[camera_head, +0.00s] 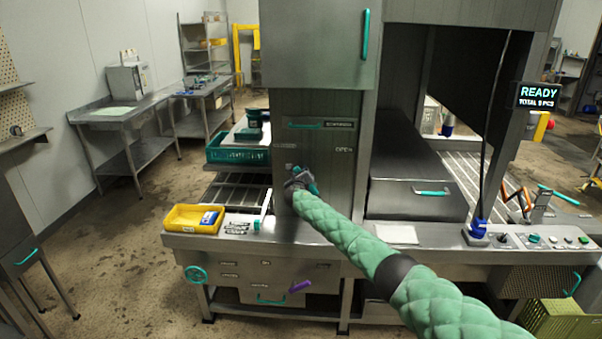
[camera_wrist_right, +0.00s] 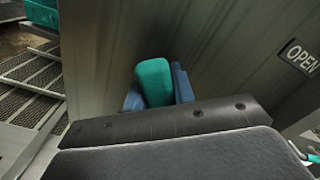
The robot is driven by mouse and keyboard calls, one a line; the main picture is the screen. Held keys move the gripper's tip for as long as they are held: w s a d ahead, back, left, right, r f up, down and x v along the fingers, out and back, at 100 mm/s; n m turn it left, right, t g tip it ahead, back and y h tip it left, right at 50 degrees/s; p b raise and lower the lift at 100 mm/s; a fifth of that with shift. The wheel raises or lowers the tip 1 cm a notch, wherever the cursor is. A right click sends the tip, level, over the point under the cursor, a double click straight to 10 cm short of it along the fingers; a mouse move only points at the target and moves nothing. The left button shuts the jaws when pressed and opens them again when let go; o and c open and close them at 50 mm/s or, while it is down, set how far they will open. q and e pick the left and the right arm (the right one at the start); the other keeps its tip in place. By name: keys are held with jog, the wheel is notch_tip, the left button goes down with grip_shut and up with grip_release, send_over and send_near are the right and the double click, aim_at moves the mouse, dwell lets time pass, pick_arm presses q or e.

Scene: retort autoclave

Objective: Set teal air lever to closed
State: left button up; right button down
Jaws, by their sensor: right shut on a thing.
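The teal air lever (camera_wrist_right: 154,82) shows in the right wrist view between the blue finger pads of my right gripper (camera_wrist_right: 160,88). The gripper is shut on it, in front of a grey metal panel (camera_wrist_right: 225,45). An OPEN label (camera_wrist_right: 302,57) is on that panel to the right of the lever. In the head view my right gripper (camera_head: 302,180) is at the panel's lower part, with a bit of teal showing beside it, below and left of the OPEN label (camera_head: 344,150). The lever's base is hidden by the gripper. My left gripper is not in view.
A yellow tray (camera_head: 179,229) stands on the front ledge left of the panel. A green crate (camera_head: 222,155) sits on the conveyor behind it. A purple handle (camera_head: 300,286) juts from the lower front. A READY display (camera_head: 538,96) hangs at the right.

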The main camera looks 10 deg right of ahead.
jog(key=c, duration=1.2)
grip_release()
jog(key=shift+f, duration=0.15)
jog(key=shift+o, duration=0.2)
jog(key=shift+s, duration=0.1)
